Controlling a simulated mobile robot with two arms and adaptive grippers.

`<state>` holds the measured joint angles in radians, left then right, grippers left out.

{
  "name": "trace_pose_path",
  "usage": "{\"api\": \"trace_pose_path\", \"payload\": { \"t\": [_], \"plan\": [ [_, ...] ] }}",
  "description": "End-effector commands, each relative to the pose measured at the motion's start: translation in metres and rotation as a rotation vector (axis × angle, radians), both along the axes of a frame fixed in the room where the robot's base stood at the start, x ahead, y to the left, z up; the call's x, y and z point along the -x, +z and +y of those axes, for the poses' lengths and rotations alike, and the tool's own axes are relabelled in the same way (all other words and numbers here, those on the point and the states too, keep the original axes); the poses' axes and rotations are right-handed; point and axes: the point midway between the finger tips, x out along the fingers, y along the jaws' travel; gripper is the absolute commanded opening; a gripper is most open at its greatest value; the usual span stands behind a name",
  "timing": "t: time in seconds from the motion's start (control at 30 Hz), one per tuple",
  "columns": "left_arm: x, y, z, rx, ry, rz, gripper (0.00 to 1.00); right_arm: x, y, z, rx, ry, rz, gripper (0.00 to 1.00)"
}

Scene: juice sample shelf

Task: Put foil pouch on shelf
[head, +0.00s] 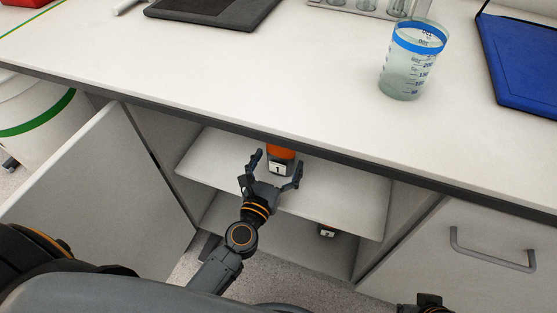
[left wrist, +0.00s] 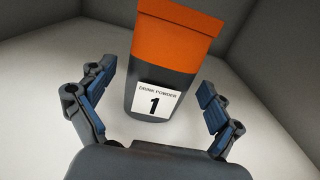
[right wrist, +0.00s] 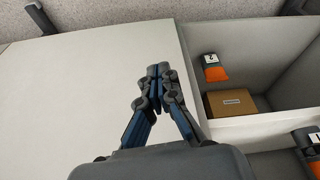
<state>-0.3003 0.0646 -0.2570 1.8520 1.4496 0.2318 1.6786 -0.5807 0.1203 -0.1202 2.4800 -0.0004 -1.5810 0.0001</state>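The foil pouch, orange on top and dark grey below with a white label "DRINK POWDER 1", stands upright on the cabinet's upper shelf (head: 340,195). It shows in the head view (head: 281,153) and large in the left wrist view (left wrist: 167,70). My left gripper (head: 278,168) is open in front of it, fingers spread to either side, with gaps between fingers and pouch. A second pouch labelled 2 (head: 327,231) is on the level below; it also shows in the right wrist view (right wrist: 213,68). My right gripper (right wrist: 158,72) is shut and empty, over a pale panel.
The open cabinet door (head: 105,190) stands at the left. The countertop overhangs the shelf and carries a beaker (head: 405,80) and a blue board (head: 525,65). A small cardboard box (right wrist: 235,103) sits near pouch 2. The shelf is bare right of pouch 1.

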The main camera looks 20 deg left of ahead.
Motion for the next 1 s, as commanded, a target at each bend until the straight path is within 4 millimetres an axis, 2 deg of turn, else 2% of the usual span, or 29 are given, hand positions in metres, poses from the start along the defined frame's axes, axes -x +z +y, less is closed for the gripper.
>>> {"api": "trace_pose_path", "payload": {
  "t": [0.3, 0.47, 0.77, 0.87, 1.0],
  "plan": [
    [0.002, 0.004, 0.000, 0.000, 0.000, 0.001, 0.91, 0.000, 0.005, 0.000, 0.000, 0.000, 0.000, 0.00],
    [0.029, 0.000, 0.000, 0.000, -0.002, 0.004, 0.91, 0.000, -0.004, 0.000, 0.000, 0.000, -0.002, 0.00],
    [0.096, 0.000, 0.003, 0.000, -0.003, 0.004, 0.91, -0.001, -0.021, 0.000, -0.001, 0.000, -0.004, 0.00],
    [0.107, 0.001, 0.003, -0.002, -0.002, 0.002, 0.91, -0.023, -0.014, 0.006, -0.021, 0.007, -0.100, 0.00],
    [0.117, 0.002, 0.004, -0.002, -0.002, 0.001, 0.91, -0.036, -0.010, 0.010, -0.033, 0.013, -0.161, 0.00]
  ]
}}
